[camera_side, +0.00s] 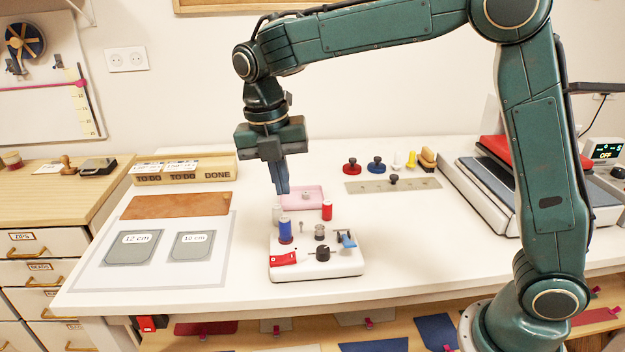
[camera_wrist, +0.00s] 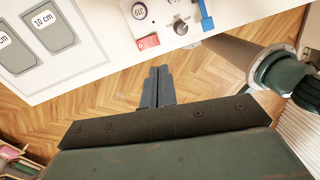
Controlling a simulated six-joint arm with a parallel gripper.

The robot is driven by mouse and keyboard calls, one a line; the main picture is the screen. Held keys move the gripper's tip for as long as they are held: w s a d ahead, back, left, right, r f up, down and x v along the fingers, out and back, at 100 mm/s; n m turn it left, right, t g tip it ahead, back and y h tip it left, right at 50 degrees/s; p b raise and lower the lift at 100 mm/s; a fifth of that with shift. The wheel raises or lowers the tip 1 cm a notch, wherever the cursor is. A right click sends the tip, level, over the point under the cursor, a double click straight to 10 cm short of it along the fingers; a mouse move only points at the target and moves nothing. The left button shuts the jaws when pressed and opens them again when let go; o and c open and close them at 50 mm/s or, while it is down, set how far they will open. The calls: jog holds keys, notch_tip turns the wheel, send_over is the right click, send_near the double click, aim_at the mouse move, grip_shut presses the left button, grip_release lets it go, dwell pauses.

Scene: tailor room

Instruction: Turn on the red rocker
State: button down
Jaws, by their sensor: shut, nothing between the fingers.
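The red rocker (camera_side: 284,259) sits at the front left of a white control box (camera_side: 345,266) on the white table. It also shows in the wrist view (camera_wrist: 148,41), with small white marks; I cannot tell which side is pressed. My gripper (camera_side: 283,192) points down, shut and empty, with its fingertips above table height and higher than the box. In the wrist view the closed fingers (camera_wrist: 158,72) appear just below the rocker in the picture, apart from it.
The box also carries a black knob (camera_side: 322,253), a blue lever (camera_side: 347,239) and a blue spool (camera_side: 286,231). Grey pattern pieces (camera_side: 132,257) lie left. The table edge runs just in front.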

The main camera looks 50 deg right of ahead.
aim_at(291, 255)
jog(key=shift+w+a+f+n, duration=0.4)
jog(key=shift+a+f+n, duration=0.1)
jog(key=shift+n, duration=0.2)
jog(key=shift+d+f, duration=0.1)
jog(key=shift+f, duration=0.05)
jog(key=f, duration=0.4)
jog(key=s+d+f, duration=0.1)
jog(key=f, duration=0.8)
jog(key=shift+s+d+f, duration=0.25)
jog(key=shift+s, duration=0.05)
jog(key=shift+f, duration=0.1)
jog(key=shift+d+f, duration=0.15)
jog(key=shift+w, duration=0.1)
jog(key=shift+w+a+r, duration=0.25)
jog(key=shift+w+a, duration=0.15)
jog(key=shift+a, duration=0.15)
